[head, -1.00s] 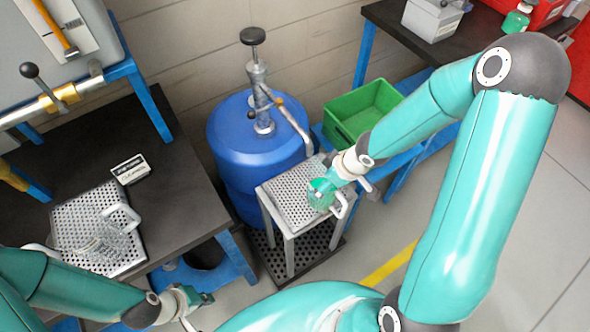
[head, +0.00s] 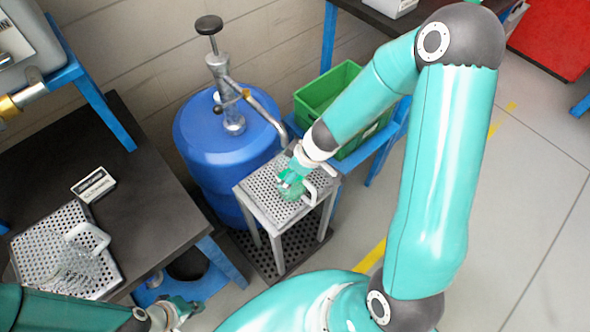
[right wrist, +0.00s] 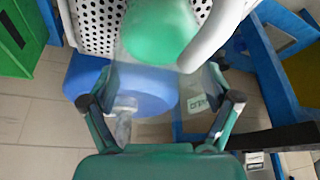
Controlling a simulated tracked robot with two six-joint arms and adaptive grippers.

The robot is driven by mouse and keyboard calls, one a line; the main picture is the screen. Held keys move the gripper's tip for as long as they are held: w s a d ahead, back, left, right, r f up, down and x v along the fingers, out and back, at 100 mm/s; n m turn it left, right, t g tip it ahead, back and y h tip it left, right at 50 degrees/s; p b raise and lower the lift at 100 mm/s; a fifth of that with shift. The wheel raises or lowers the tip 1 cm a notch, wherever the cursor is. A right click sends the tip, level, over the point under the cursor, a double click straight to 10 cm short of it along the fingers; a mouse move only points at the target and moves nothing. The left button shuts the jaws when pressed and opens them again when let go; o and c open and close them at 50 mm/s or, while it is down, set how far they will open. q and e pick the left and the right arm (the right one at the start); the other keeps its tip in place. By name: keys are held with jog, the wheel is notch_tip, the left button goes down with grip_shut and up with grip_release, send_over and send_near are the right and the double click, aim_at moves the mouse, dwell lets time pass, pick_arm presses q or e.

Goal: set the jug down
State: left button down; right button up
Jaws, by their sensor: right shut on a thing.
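The jug (head: 291,190) is clear, with green in it and a white handle; in the right wrist view its white handle (right wrist: 222,30) and green contents (right wrist: 160,38) show close up. My right gripper (head: 290,177) is shut on it from above, its fingers either side of the jug in the wrist view. In the head view the jug is at the middle of the small perforated stand (head: 262,186). I cannot tell whether its base touches the plate. My left gripper (head: 184,309) is low at the left, away from the jug; its opening is unclear.
A blue drum (head: 205,140) with a hand pump and spout stands behind the stand. A green crate (head: 325,92) is behind right. On the dark left table, a second clear jug (head: 72,262) stands on a perforated tray (head: 35,240), with a small label sign (head: 94,185) nearby.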

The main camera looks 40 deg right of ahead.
jog(key=shift+f, duration=0.1)
jog(key=o, duration=1.4)
